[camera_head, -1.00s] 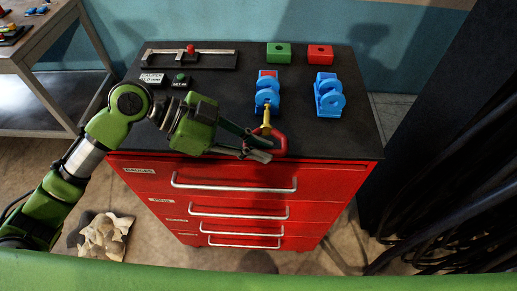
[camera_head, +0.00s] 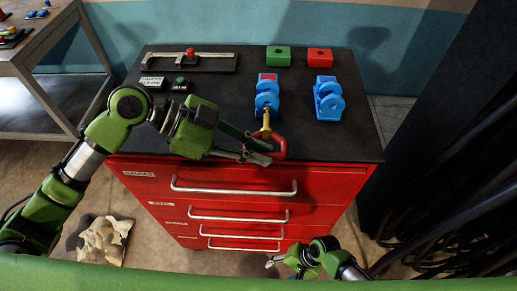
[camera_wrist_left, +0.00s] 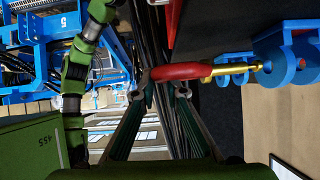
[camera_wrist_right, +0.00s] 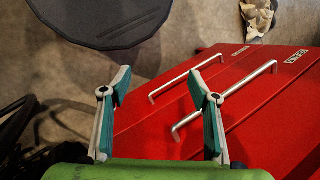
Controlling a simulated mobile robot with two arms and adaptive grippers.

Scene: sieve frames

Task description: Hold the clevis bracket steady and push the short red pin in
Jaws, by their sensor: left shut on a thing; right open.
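A blue clevis bracket (camera_head: 267,101) stands on the dark cabinet top, with a red patch at its back. My left gripper (camera_head: 267,153) is shut on the red loop handle (camera_head: 281,148) of a pin with a yellow shaft (camera_head: 266,121). The shaft points at the bracket's near side. In the left wrist view the shaft (camera_wrist_left: 236,68) reaches the blue bracket (camera_wrist_left: 288,52); I cannot tell how far its tip is inside. My right gripper (camera_head: 276,262) is open and empty, low in front of the drawers; its spread fingers show in the right wrist view (camera_wrist_right: 160,95).
A second blue bracket (camera_head: 328,97) stands to the right. A green block (camera_head: 278,56) and a red block (camera_head: 319,57) sit at the back. A caliper (camera_head: 190,55) and small labelled pieces (camera_head: 152,82) lie at left. Drawer handles (camera_head: 234,188) jut from the red cabinet front.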

